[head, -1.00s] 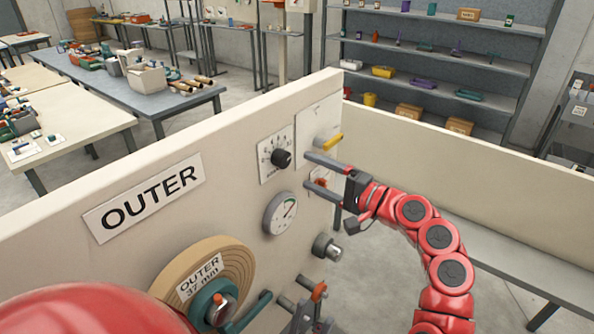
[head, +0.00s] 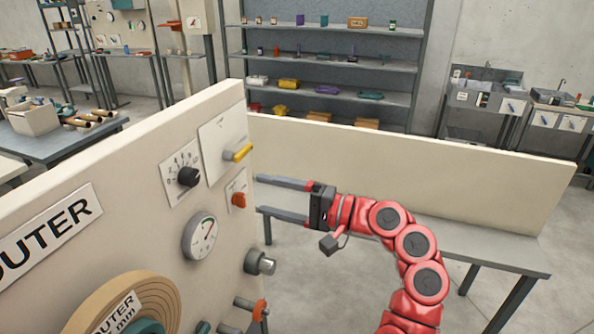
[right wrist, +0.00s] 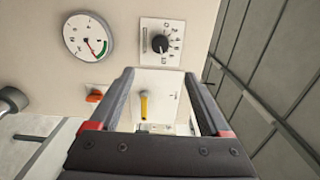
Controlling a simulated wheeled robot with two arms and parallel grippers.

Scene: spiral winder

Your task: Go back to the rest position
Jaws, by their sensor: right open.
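My right gripper (head: 258,196) is in the head view beside the right end of the upright machine panel (head: 110,180). Its two fingers are spread, with nothing between them that I can see being held. In the right wrist view the open fingers (right wrist: 165,75) frame the yellow lever (right wrist: 144,105) on the panel, which lies beyond them. The yellow lever (head: 238,153) and an orange-red switch (head: 238,200) sit near the panel's end, close to the gripper. My left gripper does not show.
The panel carries a black knob (head: 188,177), a gauge (head: 199,238), a metal cylinder (head: 260,262) and a tan roll (head: 110,305). A low cream wall (head: 430,190) and a grey bench (head: 500,255) stand behind and right of my right arm. Shelves (head: 330,65) are farther back.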

